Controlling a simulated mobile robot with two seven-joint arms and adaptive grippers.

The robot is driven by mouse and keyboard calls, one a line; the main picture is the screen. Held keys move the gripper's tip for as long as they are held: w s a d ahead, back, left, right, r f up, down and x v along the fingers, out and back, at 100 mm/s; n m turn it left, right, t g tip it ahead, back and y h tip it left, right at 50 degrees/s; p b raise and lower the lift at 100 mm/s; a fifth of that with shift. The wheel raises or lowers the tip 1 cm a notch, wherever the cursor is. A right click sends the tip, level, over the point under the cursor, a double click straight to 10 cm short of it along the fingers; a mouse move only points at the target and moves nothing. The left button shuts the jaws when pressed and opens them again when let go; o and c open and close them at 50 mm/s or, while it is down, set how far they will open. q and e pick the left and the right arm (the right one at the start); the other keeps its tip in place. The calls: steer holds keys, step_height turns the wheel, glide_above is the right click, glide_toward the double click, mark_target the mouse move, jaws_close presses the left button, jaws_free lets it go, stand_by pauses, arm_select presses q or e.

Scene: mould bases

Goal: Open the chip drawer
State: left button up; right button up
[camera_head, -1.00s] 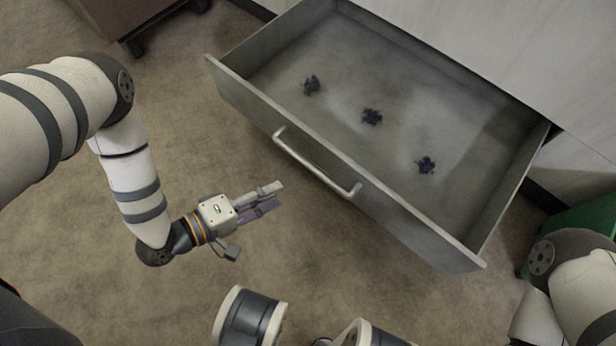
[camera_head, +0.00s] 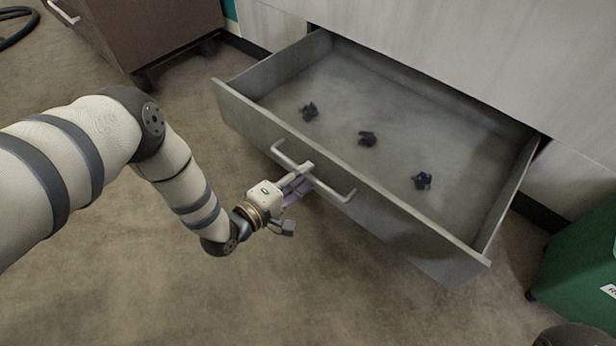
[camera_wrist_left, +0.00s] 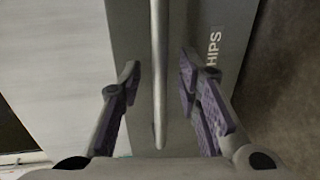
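The chip drawer (camera_head: 375,208) stands pulled out of the pale cabinet, with its open top showing. Its pale bar handle (camera_head: 335,190) runs across the front panel. My left gripper (camera_head: 303,180) is at the middle of this handle. In the left wrist view, the open purple-padded fingers of my left gripper (camera_wrist_left: 160,85) lie one on each side of the handle bar (camera_wrist_left: 158,50), with gaps on both sides. The letters "HIPS" show on the drawer front (camera_wrist_left: 222,40). My right gripper is not in view.
A brown wheeled cabinet (camera_head: 150,30) stands at the upper left. A green bin (camera_head: 580,250) stands at the right. The floor before the drawer is clear.

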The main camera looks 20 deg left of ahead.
arm_select(q)
steer(key=shift+x, duration=0.9)
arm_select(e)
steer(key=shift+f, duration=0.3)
arm_select(q)
jaws_close()
